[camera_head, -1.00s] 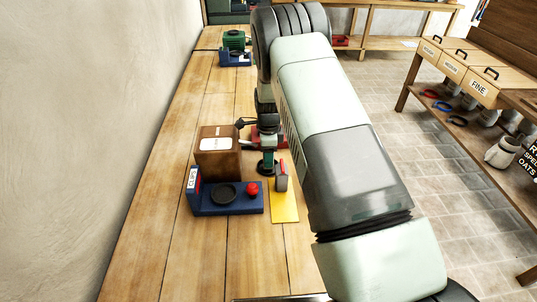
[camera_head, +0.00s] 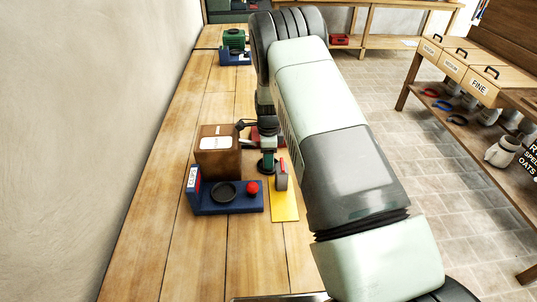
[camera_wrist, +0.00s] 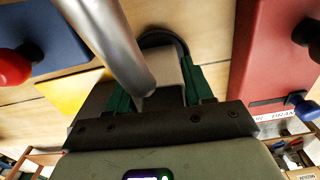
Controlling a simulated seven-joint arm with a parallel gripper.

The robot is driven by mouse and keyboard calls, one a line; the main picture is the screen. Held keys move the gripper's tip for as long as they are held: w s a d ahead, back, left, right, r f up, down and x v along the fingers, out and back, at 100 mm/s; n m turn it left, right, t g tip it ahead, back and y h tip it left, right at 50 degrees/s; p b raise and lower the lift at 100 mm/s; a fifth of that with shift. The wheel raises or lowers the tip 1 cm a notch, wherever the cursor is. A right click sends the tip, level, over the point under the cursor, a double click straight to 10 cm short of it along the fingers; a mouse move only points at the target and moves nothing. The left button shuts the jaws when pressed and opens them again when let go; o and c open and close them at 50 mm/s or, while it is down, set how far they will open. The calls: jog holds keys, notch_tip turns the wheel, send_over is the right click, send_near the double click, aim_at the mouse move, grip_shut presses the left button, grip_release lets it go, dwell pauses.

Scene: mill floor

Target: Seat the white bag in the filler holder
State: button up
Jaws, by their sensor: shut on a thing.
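My gripper (camera_wrist: 160,92) has green fingers shut on a pale, boxy thing that looks like the white bag (camera_wrist: 167,75). A metal tube crosses in front of the bag and hides part of it. A dark ring (camera_wrist: 163,38) shows just beyond the bag; I cannot tell whether it belongs to the filler holder or whether the bag sits in it. In the head view my gripper (camera_head: 267,159) points down over a round dark base (camera_head: 266,168) on the bench, between the blue scale and a red unit. The bag cannot be made out there.
The blue scale (camera_head: 240,206) with a dark pan and red knob stands nearer, beside a brown box (camera_head: 217,165). A grey scoop (camera_head: 281,181) stands on a yellow mat (camera_head: 285,208). The red unit (camera_wrist: 275,55) is close on the right in the wrist view. The near bench is clear.

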jog(key=shift+f, duration=0.1)
jog(key=o, duration=0.8)
jog(key=shift+r, duration=5.5)
